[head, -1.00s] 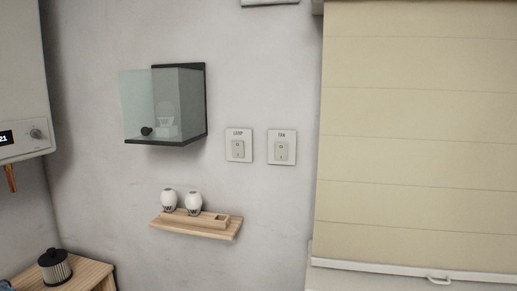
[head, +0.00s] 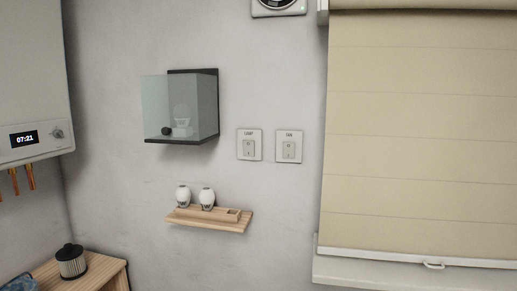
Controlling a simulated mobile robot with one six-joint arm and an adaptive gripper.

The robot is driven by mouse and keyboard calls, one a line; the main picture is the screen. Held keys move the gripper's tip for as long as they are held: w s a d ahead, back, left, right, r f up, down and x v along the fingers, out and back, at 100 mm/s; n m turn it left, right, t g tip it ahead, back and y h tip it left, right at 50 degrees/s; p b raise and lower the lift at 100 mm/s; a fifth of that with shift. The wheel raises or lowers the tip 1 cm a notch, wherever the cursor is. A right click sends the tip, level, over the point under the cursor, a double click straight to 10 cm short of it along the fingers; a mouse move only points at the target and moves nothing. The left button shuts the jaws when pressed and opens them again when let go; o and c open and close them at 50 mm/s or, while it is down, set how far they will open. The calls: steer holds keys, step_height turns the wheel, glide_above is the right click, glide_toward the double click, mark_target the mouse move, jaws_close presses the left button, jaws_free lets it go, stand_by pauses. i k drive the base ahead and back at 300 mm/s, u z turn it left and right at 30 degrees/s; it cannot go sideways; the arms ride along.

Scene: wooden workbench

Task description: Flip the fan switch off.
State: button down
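The fan switch (head: 289,147) is a white wall plate labelled FAN with a small rocker in its middle. It is the right one of two similar plates on the grey wall. The lamp switch (head: 249,146), labelled LAMP, is directly to its left. The rocker's position is too small to tell. A round fan (head: 279,3) in a white frame shows partly at the top edge, above the switches. My gripper is not in view.
A glass-fronted wall box (head: 182,107) hangs left of the switches. A wooden shelf (head: 228,226) with two white bulb-like items is below. A beige blind (head: 420,130) is at right. A boiler (head: 33,90) and a wooden bench (head: 112,275) with a filter (head: 71,262) are at left.

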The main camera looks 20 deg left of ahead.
mark_target(289, 147)
steer(key=u, duration=0.8)
steer(key=k, duration=0.95)
steer(key=z, duration=0.05)
steer(key=i, duration=0.8)
steer(key=u, duration=0.05)
